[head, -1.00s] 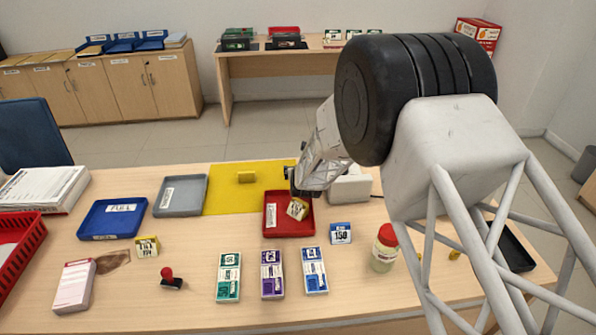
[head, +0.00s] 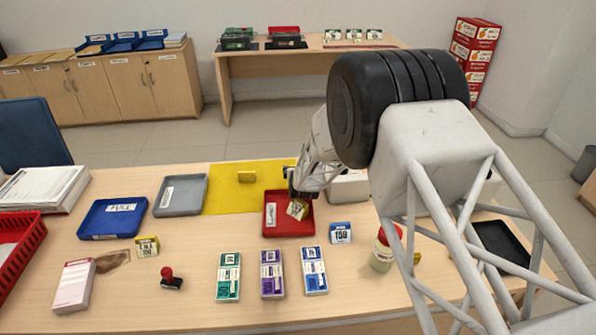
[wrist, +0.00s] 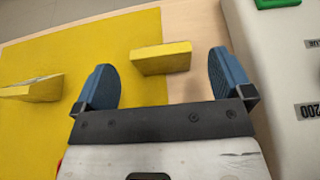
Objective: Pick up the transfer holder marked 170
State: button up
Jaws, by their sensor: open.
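My gripper (head: 300,190) is open and empty above the back of the red tray. In the wrist view its two blue fingers (wrist: 165,85) are apart, with a yellow block (wrist: 160,58) ahead between them at the mat's right edge. Another yellow block (wrist: 30,88) lies further left on the yellow mat. A yellow holder with a white label (head: 297,209) leans in the red tray (head: 283,229). Another yellow holder (head: 147,246) stands at the left of the counter. A blue holder (head: 340,233) appears marked 150. I cannot clearly read 170 on any holder.
A white device (wrist: 285,90) stands close right of my gripper. Green, purple and blue packs (head: 272,274) lie in front. A red-capped jar (head: 383,250) is at right; a stamp (head: 171,279), blue tray (head: 112,218) and grey tray (head: 181,196) are at left.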

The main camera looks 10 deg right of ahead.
jog(key=shift+w+f, duration=0.1)
jog(key=shift+w, duration=0.25)
jog(key=shift+x, duration=2.45)
jog(key=shift+c, duration=0.3)
jog(key=c, duration=1)
